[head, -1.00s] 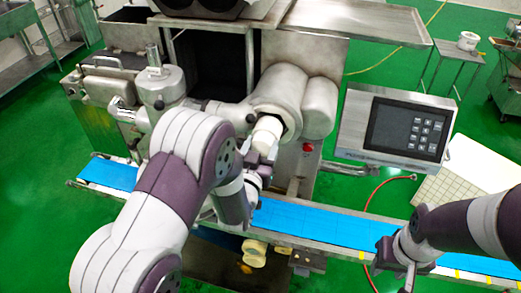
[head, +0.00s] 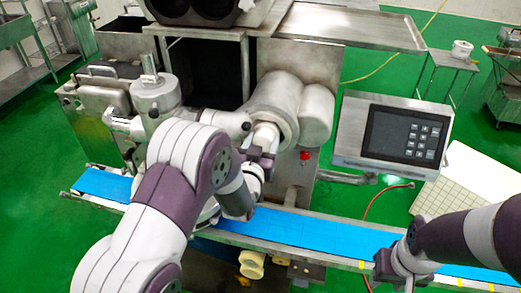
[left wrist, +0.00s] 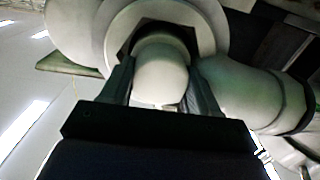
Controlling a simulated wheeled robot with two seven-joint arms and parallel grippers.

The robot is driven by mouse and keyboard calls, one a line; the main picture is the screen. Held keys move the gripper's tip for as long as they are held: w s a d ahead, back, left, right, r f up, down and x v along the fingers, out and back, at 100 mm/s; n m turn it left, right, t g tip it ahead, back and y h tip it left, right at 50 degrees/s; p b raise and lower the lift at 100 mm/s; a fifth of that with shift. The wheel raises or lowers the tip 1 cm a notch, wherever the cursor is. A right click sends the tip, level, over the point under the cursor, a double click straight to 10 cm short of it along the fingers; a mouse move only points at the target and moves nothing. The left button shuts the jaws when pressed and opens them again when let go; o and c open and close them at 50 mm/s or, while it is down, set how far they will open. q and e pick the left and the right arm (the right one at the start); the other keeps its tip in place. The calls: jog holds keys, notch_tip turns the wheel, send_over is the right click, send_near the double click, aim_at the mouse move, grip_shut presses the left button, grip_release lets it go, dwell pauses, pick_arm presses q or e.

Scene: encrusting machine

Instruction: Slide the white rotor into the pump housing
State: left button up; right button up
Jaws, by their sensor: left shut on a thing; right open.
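The white rotor (head: 265,136) is at the mouth of the metal pump housing (head: 273,98), in the middle of the head view. My left gripper (head: 262,155) is shut on the rotor's near end. In the left wrist view the rotor (left wrist: 160,75) sits between the two fingers, and its far end is inside the opening of the housing (left wrist: 208,22). How deep it reaches is hidden. My right gripper (head: 388,272) is open and empty above the right part of the blue conveyor, away from the housing.
A blue conveyor belt (head: 310,232) runs across in front of the machine. A control panel (head: 393,133) stands right of the housing, with a red button (head: 304,155) between. A second metal cylinder (head: 318,115) sits beside the housing. A grey metal fitting (head: 155,95) stands to the left.

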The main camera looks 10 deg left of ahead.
pick_arm(q)
jog(key=shift+w+r, duration=0.1)
jog(key=shift+w, duration=0.8)
jog(key=o, duration=1.6)
jog(key=shift+s, duration=0.1)
jog(key=shift+s+a+b, duration=0.1)
jog(key=shift+s+b, duration=0.25)
jog(key=shift+s, duration=3.4)
